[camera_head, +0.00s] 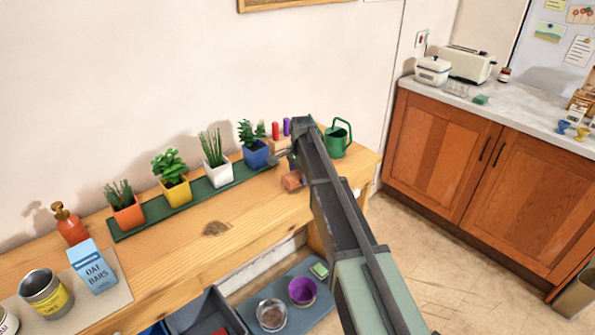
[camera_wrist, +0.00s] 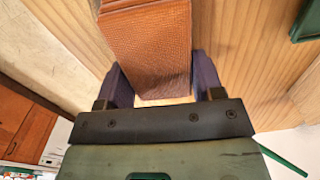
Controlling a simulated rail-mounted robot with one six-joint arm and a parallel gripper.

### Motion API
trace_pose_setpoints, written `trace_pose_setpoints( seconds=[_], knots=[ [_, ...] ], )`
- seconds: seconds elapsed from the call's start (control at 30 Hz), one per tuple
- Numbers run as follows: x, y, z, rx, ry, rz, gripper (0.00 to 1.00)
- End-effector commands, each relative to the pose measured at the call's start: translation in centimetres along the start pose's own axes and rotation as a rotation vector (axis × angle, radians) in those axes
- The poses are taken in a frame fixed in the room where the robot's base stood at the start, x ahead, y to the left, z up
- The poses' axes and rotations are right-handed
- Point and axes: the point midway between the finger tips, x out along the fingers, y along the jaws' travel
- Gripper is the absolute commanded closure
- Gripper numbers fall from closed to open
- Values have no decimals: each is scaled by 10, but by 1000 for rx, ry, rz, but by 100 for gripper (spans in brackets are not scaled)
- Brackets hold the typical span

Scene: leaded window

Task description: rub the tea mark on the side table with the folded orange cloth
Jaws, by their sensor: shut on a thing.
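The folded orange cloth (camera_wrist: 150,45) is between the two purple fingers of my gripper (camera_wrist: 152,75), which is shut on it. In the head view the cloth (camera_head: 292,181) shows as a small brown-orange block at the right part of the wooden side table (camera_head: 170,255), below my gripper (camera_head: 293,164). I cannot tell whether the cloth touches the tabletop. The brown tea mark (camera_head: 215,228) lies on the table's bare front part, left of the cloth and apart from it. My arm hides part of the table's right end.
Several potted plants stand on a green strip (camera_head: 150,225) along the back. A green watering can (camera_head: 337,138) stands at the right end. An orange bottle (camera_head: 70,225), oat bars box (camera_head: 92,267) and tin (camera_head: 45,294) are at the left. The tabletop around the mark is clear.

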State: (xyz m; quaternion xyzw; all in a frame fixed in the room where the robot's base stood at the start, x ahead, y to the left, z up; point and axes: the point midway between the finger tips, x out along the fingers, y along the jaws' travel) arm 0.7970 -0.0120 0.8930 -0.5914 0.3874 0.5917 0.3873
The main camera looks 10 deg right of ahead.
Motion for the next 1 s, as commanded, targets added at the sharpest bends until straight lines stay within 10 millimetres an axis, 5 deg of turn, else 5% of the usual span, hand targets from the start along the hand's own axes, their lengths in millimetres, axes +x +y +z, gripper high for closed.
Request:
trace_pose_setpoints(
  seconds=[0.5,1.0],
  knots=[
    [0,45,0,-5,0,0,58],
    [0,-3,-2,1,0,0,58]
  ],
)
